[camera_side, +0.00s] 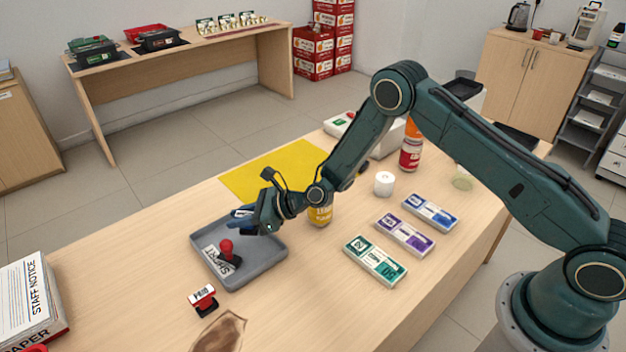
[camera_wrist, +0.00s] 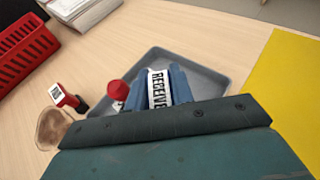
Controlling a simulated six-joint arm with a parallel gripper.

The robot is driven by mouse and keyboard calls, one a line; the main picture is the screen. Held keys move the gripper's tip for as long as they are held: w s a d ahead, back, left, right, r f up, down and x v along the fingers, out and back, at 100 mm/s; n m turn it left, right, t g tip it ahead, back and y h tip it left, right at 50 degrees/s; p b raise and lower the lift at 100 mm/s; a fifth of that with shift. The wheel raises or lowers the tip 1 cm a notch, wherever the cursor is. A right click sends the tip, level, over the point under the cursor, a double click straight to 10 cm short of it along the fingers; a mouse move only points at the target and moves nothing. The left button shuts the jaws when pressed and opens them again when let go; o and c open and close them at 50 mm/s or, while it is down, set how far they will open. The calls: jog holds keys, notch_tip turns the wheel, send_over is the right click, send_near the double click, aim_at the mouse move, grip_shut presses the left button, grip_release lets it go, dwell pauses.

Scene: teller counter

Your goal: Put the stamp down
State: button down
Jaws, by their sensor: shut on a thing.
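My gripper (camera_side: 246,218) is shut on a stamp (camera_wrist: 158,92) with a white label reading RECEIVED. Its blue fingers flank the label in the wrist view, and much of the stamp's body is hidden. In the side view the stamp's label (camera_side: 243,211) shows at the fingers, over the far part of a grey tray (camera_side: 270,262). I cannot tell whether the stamp touches the tray floor. A stamp with a round red knob (camera_side: 227,247) stands in the tray, nearer the camera, beside a white tray label.
A yellow mat (camera_side: 262,172) lies behind. Several labelled boxes (camera_side: 404,234) lie to the right.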

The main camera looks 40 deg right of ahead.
jog(key=shift+f, duration=1.6)
jog(key=shift+f, duration=0.1)
jog(key=c, duration=1.2)
grip_release()
jog(key=shift+s+d+r, duration=0.2)
jog(key=shift+d+r, duration=0.05)
jog(key=v, duration=1.1)
jog(key=shift+s+d, duration=0.1)
jog(key=shift+s, duration=0.05)
